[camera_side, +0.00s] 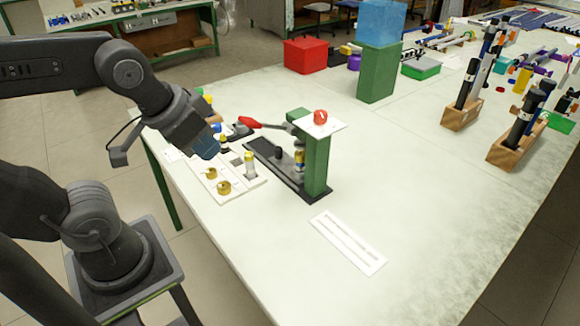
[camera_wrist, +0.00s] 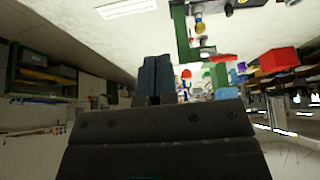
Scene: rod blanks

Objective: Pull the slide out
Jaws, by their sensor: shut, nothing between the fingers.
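A small press with a green column (camera_side: 317,165) stands on the table, with a white top plate (camera_side: 335,126), a red ball and a red-handled lever (camera_side: 250,122). A long dark base (camera_side: 262,158) runs left from the column and bears a black knob (camera_side: 278,153); I take this part for the slide. A brass-coloured piece (camera_side: 299,158) sits by the column. My gripper (camera_side: 207,146) is shut and empty, in the air left of the press and apart from it. Its blue fingers (camera_wrist: 154,76) are together in the wrist view, where the green column (camera_wrist: 181,30) shows upside down.
A white tray (camera_side: 252,182) with brass-coloured blanks lies left of the base. A white slotted plate (camera_side: 347,243) lies in front of the press. A green block with a blue box on it (camera_side: 377,70), a red box (camera_side: 305,55) and wooden tool racks (camera_side: 462,113) stand farther back.

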